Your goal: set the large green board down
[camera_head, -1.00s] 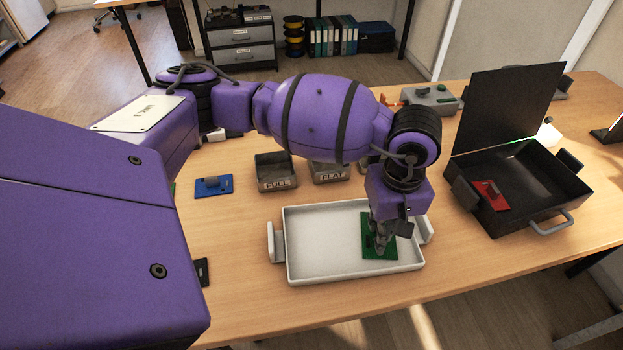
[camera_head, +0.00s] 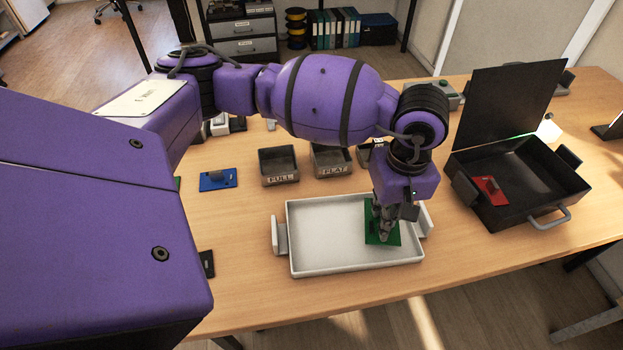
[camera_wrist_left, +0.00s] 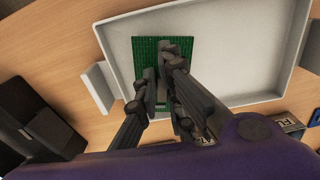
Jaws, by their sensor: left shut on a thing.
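The large green board (camera_head: 382,222) is at the right end of the white tray (camera_head: 330,268). It lies flat or nearly flat, inside the tray walls; I cannot tell whether it touches the tray floor. My left gripper (camera_head: 386,237) points down over the board and is shut on a part on top of it. In the left wrist view the green board (camera_wrist_left: 180,45) shows beyond the fingers (camera_wrist_left: 162,100), which hide its middle. The white tray (camera_wrist_left: 225,45) also shows there. My right gripper is not in view.
A black open case (camera_head: 520,185) with a red board (camera_head: 490,190) stands at the right. Bins marked FULL (camera_head: 279,166) and FLAT (camera_head: 331,160) are behind the tray. A blue board (camera_head: 217,180) lies at the left. The tray's left part is empty.

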